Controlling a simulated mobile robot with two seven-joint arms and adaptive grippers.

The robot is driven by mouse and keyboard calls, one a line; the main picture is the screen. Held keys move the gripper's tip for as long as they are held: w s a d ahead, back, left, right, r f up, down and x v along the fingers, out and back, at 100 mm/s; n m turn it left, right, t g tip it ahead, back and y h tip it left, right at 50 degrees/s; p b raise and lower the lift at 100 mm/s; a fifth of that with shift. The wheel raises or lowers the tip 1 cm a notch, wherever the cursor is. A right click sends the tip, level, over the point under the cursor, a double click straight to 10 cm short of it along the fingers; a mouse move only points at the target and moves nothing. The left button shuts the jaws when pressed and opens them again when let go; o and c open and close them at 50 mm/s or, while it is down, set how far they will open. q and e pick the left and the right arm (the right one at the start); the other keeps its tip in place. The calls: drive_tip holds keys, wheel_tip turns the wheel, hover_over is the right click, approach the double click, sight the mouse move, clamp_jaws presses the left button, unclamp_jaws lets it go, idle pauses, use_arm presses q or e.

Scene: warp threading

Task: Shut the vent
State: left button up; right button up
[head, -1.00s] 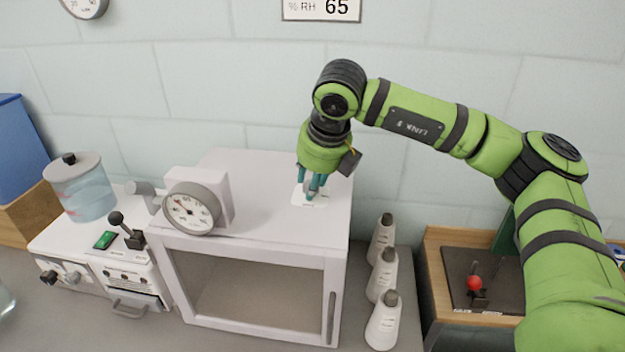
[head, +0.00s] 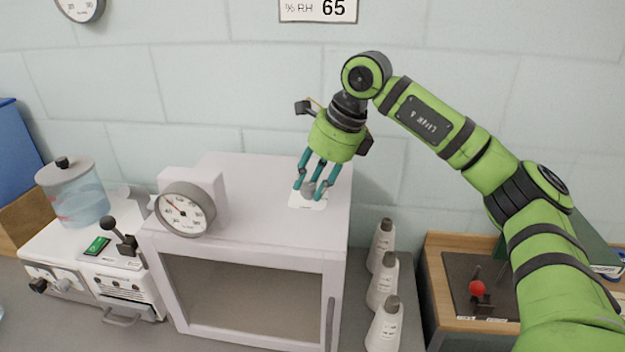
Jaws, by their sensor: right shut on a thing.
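The vent (head: 306,203) is a small white plate with a grey knob (head: 309,188), set on the top of the white cabinet (head: 262,226) near its right side. My right gripper (head: 311,190) is above it, tilted, with its teal fingers closed around the knob. The fingers partly hide the knob, and I cannot tell from this view how far the vent is turned. My left gripper does not show.
A round dial gauge (head: 185,209) stands on the cabinet's left. To the left is a white machine (head: 122,284) with a water tank (head: 76,197) and a black lever (head: 121,238). Several white cone bottles (head: 383,287) stand right of the cabinet. A red-knobbed lever (head: 477,288) is farther right.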

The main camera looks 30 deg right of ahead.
drive_tip(key=n, duration=0.1)
drive_tip(key=n+g+p, duration=0.1)
drive_tip(key=n, duration=0.1)
drive_tip(key=n+y+p, duration=0.1)
drive_tip(key=shift+w+d+r+n+g, duration=0.1)
drive_tip(key=shift+w+r+n+g, duration=0.1)
drive_tip(key=shift+w+n+g, duration=0.1)
drive_tip(key=shift+f+n+g+p, duration=0.1)
drive_tip(key=shift+n+g+p, duration=0.8)
drive_tip(key=shift+n, duration=1.1)
drive_tip(key=o, duration=1.1)
drive_tip(key=shift+w, duration=0.1)
drive_tip(key=shift+f, duration=0.1)
drive_tip(key=v, duration=1.2)
drive_tip(key=shift+f, duration=0.15)
